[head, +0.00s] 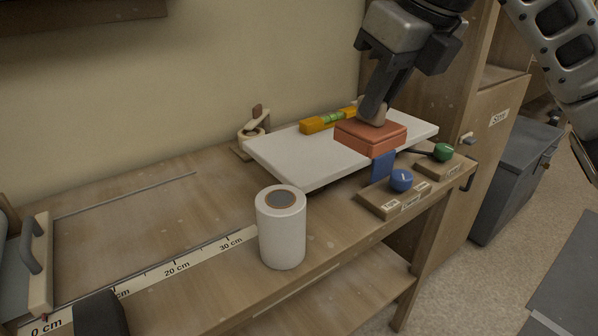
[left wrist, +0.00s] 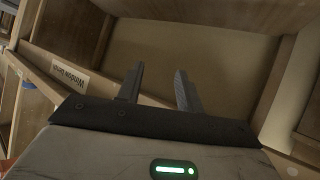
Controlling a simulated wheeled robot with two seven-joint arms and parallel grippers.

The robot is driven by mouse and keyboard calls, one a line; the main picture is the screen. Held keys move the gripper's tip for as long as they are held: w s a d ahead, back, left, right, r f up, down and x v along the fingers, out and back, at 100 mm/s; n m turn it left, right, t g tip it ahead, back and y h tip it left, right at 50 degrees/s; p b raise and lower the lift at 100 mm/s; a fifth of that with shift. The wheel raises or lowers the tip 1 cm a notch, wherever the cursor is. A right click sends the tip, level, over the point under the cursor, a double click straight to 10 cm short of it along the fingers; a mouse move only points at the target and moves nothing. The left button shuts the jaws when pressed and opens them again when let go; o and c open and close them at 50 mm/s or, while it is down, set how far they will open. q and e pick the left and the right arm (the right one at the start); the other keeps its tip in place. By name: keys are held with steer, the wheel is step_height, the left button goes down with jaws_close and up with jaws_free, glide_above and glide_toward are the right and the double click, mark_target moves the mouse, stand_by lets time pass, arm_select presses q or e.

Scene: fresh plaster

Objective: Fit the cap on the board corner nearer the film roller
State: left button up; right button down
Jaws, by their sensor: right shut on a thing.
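My right gripper (head: 375,112) is shut on the pale knob of a terracotta square block (head: 369,138), which looks like the cap. The block is over the right front part of the white board (head: 300,160); I cannot tell whether it touches the board. A blue strip (head: 383,167) shows below the block at the board's front edge. No piece is clearly named as the film roller; a white upright cylinder (head: 282,235) with an orange ring on top stands before the board's left front corner. My left gripper (left wrist: 158,88) is open and empty in the left wrist view.
A ruler (head: 180,269) runs along the front.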

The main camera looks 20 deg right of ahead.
steer(key=w+a+f, duration=0.1)
steer(key=w+f, duration=0.3)
steer(key=w+a+f+p, duration=0.1)
steer(key=w+a+f, duration=0.1)
steer(key=w+f, duration=0.2)
steer(key=w+a+f+p, duration=0.1)
steer(key=w+a+f, duration=0.1)
steer(key=w+f, duration=0.2)
steer(key=shift+w+a+f, duration=0.15)
steer(key=shift+w+f, duration=0.1)
steer(key=shift+f, duration=0.2)
arm_select(q)
steer(key=shift+s+a+r, duration=0.1)
steer(key=shift+s+a, duration=0.05)
steer(key=shift+s, duration=0.1)
